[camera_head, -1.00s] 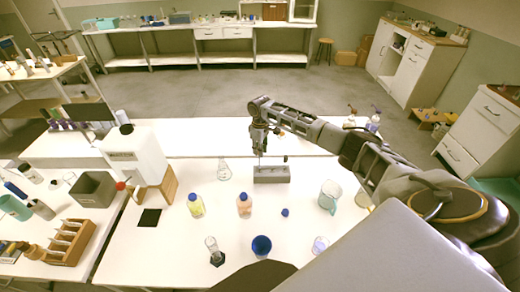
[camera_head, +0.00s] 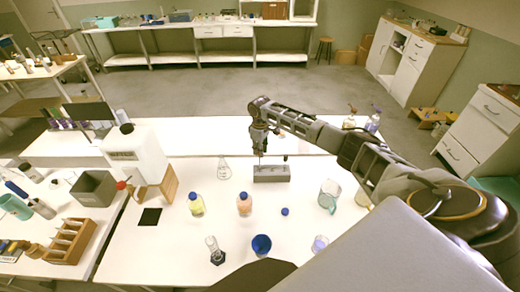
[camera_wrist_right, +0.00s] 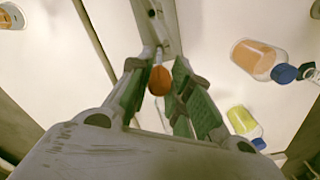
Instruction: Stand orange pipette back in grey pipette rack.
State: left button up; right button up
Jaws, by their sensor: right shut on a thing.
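The grey pipette rack (camera_head: 272,174) stands on the white table, near the middle of the head view. My right gripper (camera_head: 260,147) is above the left part of the rack, pointing down. In the right wrist view the gripper (camera_wrist_right: 163,88) is shut on the orange pipette (camera_wrist_right: 160,80), whose orange bulb shows between the green finger pads. Its thin shaft points toward the grey rack (camera_wrist_right: 166,22). I cannot tell whether the tip is inside a hole. Another small slim item (camera_head: 285,158) shows at the rack's right part. My left gripper is not in view.
A white device (camera_head: 135,155) stands left.

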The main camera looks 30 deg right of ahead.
jog(key=shift+f+b, duration=1.1)
jog(key=shift+f, duration=1.6)
dwell(1.4)
jog(key=o, duration=0.7)
jog(key=shift+r, duration=0.15)
jog(key=shift+r+p, duration=1.2)
jog(key=shift+r, duration=1.2)
jog(key=shift+r, duration=0.15)
jog(key=shift+r, duration=2.35)
